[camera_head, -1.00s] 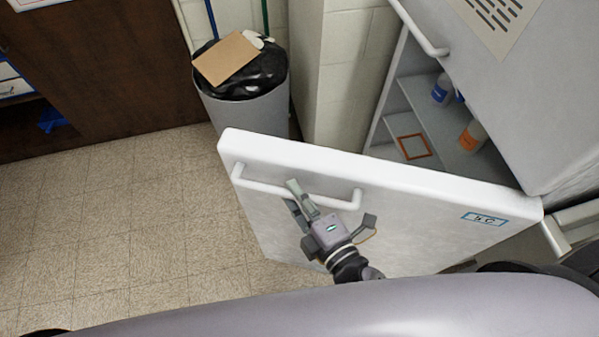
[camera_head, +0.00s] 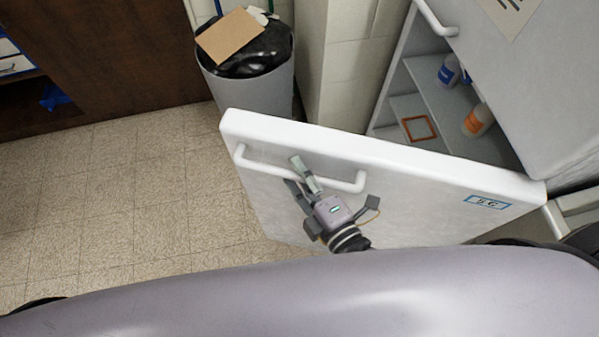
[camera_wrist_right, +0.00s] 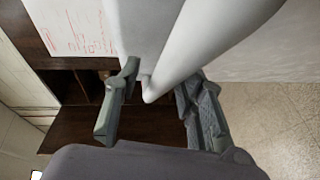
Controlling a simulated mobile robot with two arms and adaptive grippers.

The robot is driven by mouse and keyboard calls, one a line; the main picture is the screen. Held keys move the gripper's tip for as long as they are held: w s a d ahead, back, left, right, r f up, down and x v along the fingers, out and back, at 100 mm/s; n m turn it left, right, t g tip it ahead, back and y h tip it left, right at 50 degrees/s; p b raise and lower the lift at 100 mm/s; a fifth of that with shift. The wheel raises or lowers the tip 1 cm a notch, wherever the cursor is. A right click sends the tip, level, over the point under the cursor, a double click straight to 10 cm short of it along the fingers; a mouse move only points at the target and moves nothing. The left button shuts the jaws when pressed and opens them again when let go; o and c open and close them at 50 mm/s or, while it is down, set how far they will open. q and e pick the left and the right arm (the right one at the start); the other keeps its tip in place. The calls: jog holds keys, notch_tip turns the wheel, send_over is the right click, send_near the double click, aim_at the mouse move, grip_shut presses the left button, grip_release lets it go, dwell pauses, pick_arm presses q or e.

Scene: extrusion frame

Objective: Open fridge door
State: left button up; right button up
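The white fridge door (camera_head: 390,190) stands ajar, swung out toward me, with a small blue-edged label near its right end. Its white bar handle (camera_head: 262,164) runs along the outer face near the top left. My right gripper (camera_head: 298,176) is at this handle, its fingers reaching across the bar near the middle. In the right wrist view, my right gripper (camera_wrist_right: 160,110) has its two fingers well apart, with a thick white bar, apparently the handle (camera_wrist_right: 215,40), between and above them. Contact is unclear. My left gripper is not in view.
Behind the door, the fridge shelves (camera_head: 447,133) show bottles, including an orange-labelled one (camera_head: 478,118). An upper door (camera_head: 535,85) with its own handle is at the right. A grey bin (camera_head: 250,90) stands beyond the door. The tiled floor (camera_head: 120,200) at left is clear.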

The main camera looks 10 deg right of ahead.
jog(key=v, duration=1.2)
jog(key=shift+f, duration=0.15)
dwell(0.4)
